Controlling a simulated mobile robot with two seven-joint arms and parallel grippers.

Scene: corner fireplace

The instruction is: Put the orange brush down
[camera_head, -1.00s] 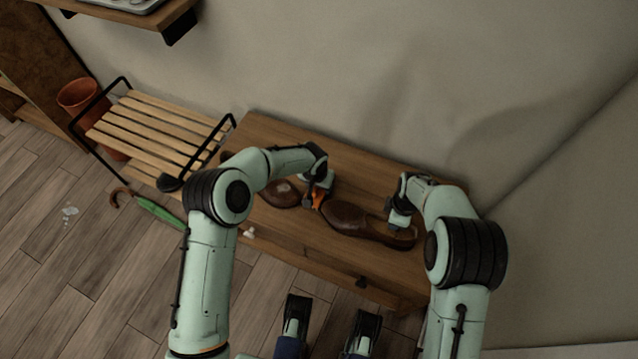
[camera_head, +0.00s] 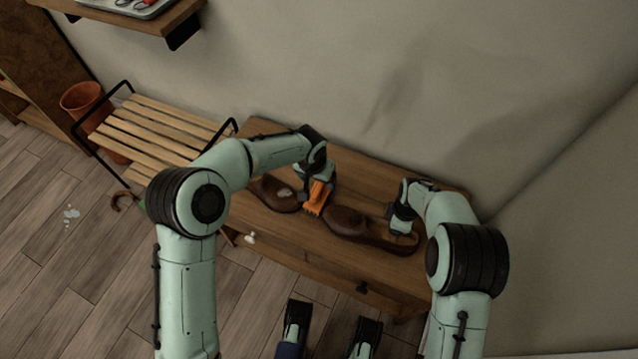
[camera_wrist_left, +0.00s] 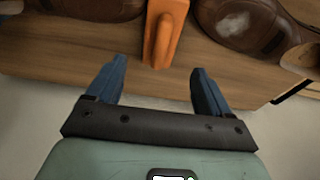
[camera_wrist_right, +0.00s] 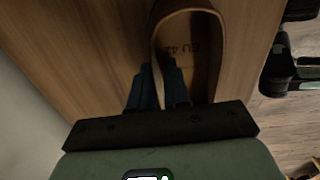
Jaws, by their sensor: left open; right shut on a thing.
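The orange brush (camera_head: 318,196) is on the wooden bench between two brown shoes; its handle also shows in the left wrist view (camera_wrist_left: 164,35). My left gripper (camera_wrist_left: 156,75) is open and empty, with the brush just past its fingertips and apart from them. The left shoe (camera_head: 278,194) has a pale patch on its toe and is partly behind my left arm. My right gripper (camera_wrist_right: 160,70) is shut on the rim of the right shoe (camera_head: 348,224), whose insole (camera_wrist_right: 196,50) shows in the right wrist view.
The bench (camera_head: 375,178) stands against the wall, clear behind the right shoe. A slatted rack (camera_head: 165,130) and an orange pot (camera_head: 80,97) are at the left. A wall shelf (camera_head: 165,22) with a tray is at top left. A small white thing (camera_head: 250,238) lies at the bench's front.

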